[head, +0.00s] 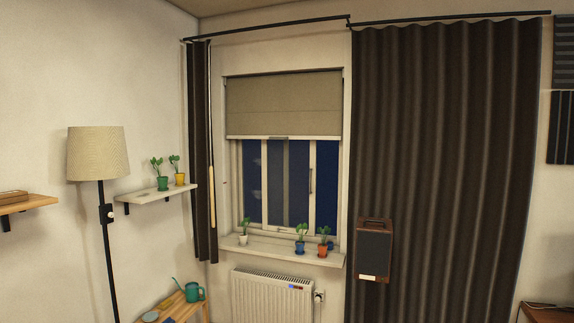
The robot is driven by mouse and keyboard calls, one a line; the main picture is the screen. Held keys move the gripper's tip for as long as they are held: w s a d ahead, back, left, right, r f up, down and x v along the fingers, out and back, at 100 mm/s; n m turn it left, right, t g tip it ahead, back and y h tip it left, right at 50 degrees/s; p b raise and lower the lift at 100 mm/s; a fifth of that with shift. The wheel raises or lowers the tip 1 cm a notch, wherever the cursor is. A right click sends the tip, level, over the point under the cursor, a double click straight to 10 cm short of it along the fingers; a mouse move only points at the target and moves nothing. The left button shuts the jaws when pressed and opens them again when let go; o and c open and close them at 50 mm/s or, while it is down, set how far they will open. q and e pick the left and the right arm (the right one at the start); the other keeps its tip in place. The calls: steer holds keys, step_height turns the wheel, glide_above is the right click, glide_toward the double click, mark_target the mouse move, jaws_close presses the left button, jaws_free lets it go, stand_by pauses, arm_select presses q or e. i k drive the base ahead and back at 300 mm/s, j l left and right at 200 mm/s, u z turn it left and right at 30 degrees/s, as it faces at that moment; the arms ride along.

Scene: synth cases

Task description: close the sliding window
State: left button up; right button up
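The sliding window (313,205) is set in the wall ahead, with light frames and dark blue panes. A dark vertical handle (311,181) shows on an upright toward its right side. A beige blind (284,105) covers the upper part of the window. I cannot tell from here whether a sash stands open or how far. Neither of my grippers is in view.
The windowsill (270,248) holds a white-potted plant (243,239), a blue-potted plant (299,247) and an orange-potted plant (323,250). A radiator (270,298) is below. Dark curtains (445,150) hang at both sides.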

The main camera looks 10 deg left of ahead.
mark_target(289, 167)
steer(key=i+u, duration=0.3)
steer(key=i, duration=2.3)
steer(key=j, duration=0.05)
